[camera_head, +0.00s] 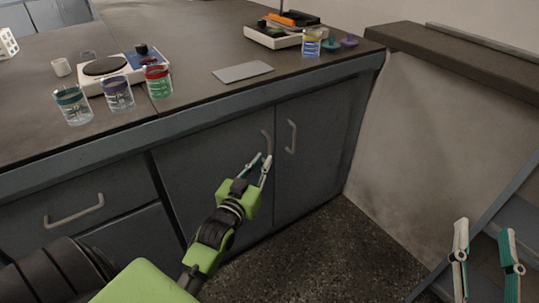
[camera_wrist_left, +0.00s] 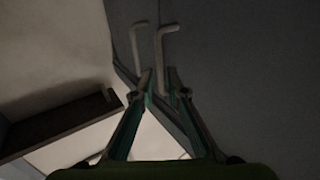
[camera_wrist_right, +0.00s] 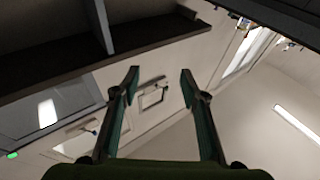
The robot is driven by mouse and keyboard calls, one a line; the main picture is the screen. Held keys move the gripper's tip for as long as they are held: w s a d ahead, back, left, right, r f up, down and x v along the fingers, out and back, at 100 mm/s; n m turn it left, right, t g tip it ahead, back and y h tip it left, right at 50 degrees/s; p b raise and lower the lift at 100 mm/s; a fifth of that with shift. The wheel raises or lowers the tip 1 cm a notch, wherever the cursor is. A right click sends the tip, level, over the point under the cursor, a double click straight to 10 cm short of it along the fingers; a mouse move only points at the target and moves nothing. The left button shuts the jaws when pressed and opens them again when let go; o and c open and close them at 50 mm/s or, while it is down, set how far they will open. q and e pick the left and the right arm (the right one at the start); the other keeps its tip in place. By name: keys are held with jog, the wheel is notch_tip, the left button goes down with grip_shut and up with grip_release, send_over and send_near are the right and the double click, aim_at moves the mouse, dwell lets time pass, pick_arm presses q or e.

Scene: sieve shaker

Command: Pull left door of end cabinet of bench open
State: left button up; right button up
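The end cabinet's grey left door (camera_head: 208,170) looks closed, flush beside the right door (camera_head: 318,130). Its pale handle (camera_head: 265,139) is upright near the seam, beside the right door's handle (camera_head: 292,136). My left gripper (camera_head: 261,159) is at the lower end of the left door's handle, its fingers a little apart. In the left wrist view that handle (camera_wrist_left: 161,45) runs down toward the gap between the fingertips (camera_wrist_left: 159,72); contact cannot be made out. My right gripper (camera_head: 488,236) is open and empty at the lower right; its fingertips (camera_wrist_right: 159,70) are wide apart.
The dark bench top (camera_head: 190,40) holds several jars, a balance (camera_head: 105,68), a grey plate (camera_head: 243,71) and a device (camera_head: 280,36). A drawer with a handle (camera_head: 74,211) is left of the door. A pale panel (camera_head: 430,140) stands at the right. Floor (camera_head: 320,250) before the cabinet is clear.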

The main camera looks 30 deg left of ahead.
aim_at(269, 152)
pick_arm(q)
jog(key=w, duration=0.1)
jog(key=w+b, duration=0.1)
jog(key=w, duration=0.1)
jog(key=w+a, duration=0.1)
jog(key=w, duration=0.1)
jog(key=shift+w, duration=0.2)
pick_arm(e)
jog(key=s+r+t+y, duration=0.1)
jog(key=s+r+t, duration=0.2)
jog(key=r, duration=0.4)
jog(key=shift+s+t, duration=0.3)
jog(key=shift+t, duration=0.2)
pick_arm(q)
grip_shut()
